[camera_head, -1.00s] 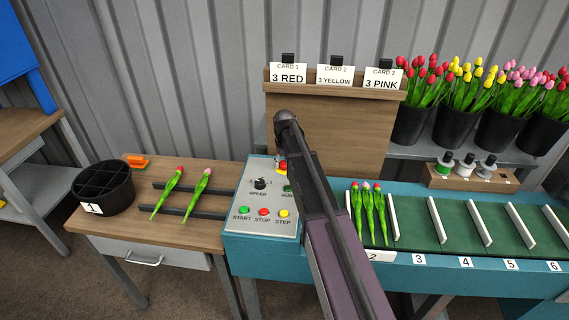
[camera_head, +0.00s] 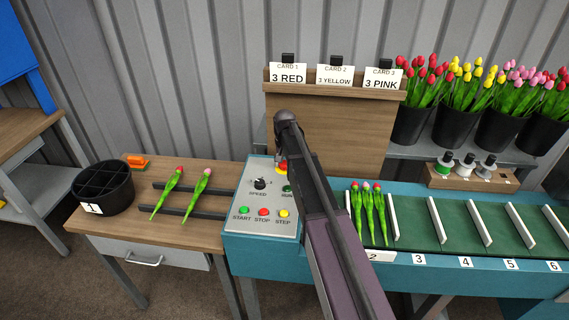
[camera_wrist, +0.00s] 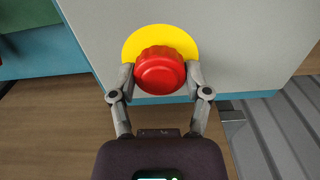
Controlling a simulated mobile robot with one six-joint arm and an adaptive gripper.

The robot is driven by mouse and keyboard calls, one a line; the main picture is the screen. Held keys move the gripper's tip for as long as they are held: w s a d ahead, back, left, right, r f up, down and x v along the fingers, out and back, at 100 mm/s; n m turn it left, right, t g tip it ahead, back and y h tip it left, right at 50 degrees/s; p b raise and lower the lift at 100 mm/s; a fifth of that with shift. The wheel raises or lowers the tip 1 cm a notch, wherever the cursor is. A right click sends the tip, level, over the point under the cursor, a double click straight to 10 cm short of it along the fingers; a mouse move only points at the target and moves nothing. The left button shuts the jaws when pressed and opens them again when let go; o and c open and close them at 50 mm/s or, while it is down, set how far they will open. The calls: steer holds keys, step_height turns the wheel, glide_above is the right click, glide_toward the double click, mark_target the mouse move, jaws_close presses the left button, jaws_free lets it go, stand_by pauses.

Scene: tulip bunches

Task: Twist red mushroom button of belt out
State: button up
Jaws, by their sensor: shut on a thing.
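The red mushroom button (camera_wrist: 160,71) sits on a yellow round plate (camera_wrist: 160,36) on the light grey control panel (camera_wrist: 240,40). In the wrist view my gripper (camera_wrist: 160,84) has one finger against each side of the button and is shut on it. In the head view my arm covers most of the button (camera_head: 283,166), and only a bit of red and yellow shows beside it. The panel (camera_head: 250,213) belongs to the teal belt (camera_head: 480,282) and also carries a speed knob (camera_head: 260,183) and start, stop and step buttons.
A wooden table (camera_head: 130,228) at the left holds a black bin (camera_head: 103,190) and two tulips on dark rails. A wooden card stand (camera_head: 330,120) rises behind the panel. Tulip buckets (camera_head: 410,125) stand at the back right.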

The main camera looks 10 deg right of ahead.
steer(key=shift+m, duration=1.9)
steer(key=o, duration=0.7)
steer(key=shift+o, duration=0.2)
step_height(320, 180, up, 8)
steer(key=p, duration=0.8)
steer(key=shift+s, duration=0.1)
